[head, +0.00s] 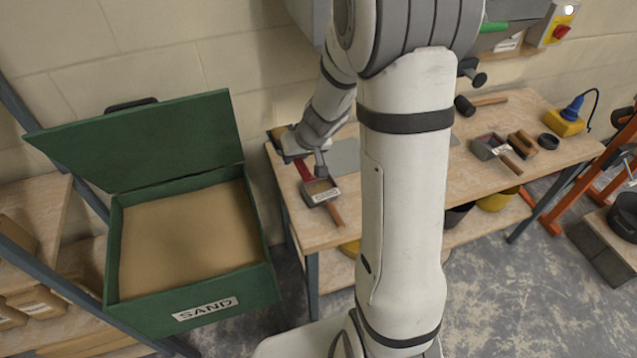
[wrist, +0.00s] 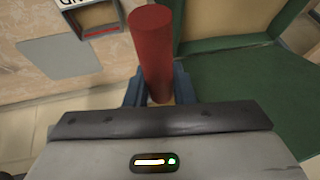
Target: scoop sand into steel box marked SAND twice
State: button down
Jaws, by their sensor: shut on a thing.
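My gripper (head: 292,157) is shut on a red handle (head: 303,171), over the left end of the wooden bench. In the wrist view the red handle (wrist: 152,50) stands up between the jaws (wrist: 158,95); whatever is at its other end is hidden. A small steel box (head: 321,193) with a white label sits on the bench just below the gripper. A second small labelled steel box (head: 486,148) sits farther right. I cannot read either label surely. The green chest (head: 205,311), labelled SAND, stands open at left, full of sand (head: 185,238).
The raised green lid (head: 145,138) stands at the chest's back. The bench (head: 400,185) also holds a grey plate (head: 346,156), a mallet (head: 480,103), wooden blocks (head: 522,144) and a yellow device (head: 565,122). Shelves with packages (head: 38,302) are at far left.

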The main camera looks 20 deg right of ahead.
jog(key=s+d+f+b, duration=0.2)
jog(key=s+f+b, duration=0.2)
jog(key=s+b, duration=0.2)
jog(key=s+d+f+b, duration=0.3)
jog(key=s+b, duration=0.4)
jog(key=b, duration=0.3)
jog(key=s+d+f+m+b, duration=0.1)
jog(key=s+d+f+b, duration=0.2)
jog(key=s+f+b, duration=0.2)
jog(key=s+b, duration=0.2)
jog(key=b, duration=0.2)
jog(key=shift+s+d+f, duration=0.15)
jog(key=shift+f, duration=0.15)
